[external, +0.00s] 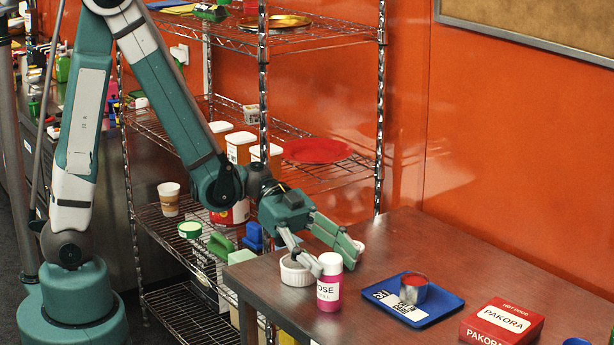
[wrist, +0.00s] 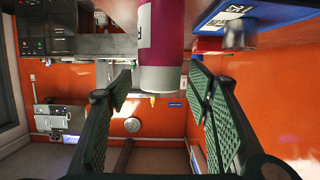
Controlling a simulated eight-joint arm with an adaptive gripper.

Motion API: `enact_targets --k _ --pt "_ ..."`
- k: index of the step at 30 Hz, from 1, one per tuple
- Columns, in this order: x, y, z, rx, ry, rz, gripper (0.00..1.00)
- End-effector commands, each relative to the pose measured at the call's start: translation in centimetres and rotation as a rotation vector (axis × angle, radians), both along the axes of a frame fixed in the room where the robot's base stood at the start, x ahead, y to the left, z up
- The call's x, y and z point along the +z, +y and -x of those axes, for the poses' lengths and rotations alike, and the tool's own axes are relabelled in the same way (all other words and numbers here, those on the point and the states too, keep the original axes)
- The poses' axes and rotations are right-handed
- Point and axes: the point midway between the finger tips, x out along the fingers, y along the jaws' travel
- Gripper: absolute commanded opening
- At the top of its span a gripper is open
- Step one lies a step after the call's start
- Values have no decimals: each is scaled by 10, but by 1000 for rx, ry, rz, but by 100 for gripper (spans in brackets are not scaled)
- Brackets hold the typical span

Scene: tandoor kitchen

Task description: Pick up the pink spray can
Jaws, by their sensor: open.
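The pink spray can (external: 328,303) stands upright near the table's front-left edge, with a pale cap and a white label. In the wrist view the can (wrist: 172,35) appears upside down at the top centre, its cap lying in line with the space between the fingers. My gripper (external: 337,257) is open and empty, low over the table, close beside and behind the can's cap. Both fingers show spread apart in the wrist view (wrist: 160,88). Whether a finger touches the can cannot be told.
A white ramekin (external: 297,271) sits close left of the can, near the fingers. A blue tray (external: 440,309) with a metal tin (external: 413,290) lies to the right. A red pakora box (external: 502,322) is further right. Wire shelves (external: 315,180) stand behind; the table's back is clear.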

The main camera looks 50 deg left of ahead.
Motion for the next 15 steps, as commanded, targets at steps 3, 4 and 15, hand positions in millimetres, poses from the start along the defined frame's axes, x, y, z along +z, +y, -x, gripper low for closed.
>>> enact_targets --k 3,4,15 --pt "0 0 0 0 0 0 50" --pt "0 0 0 0 0 0 50" --pt "0 0 0 0 0 0 8"
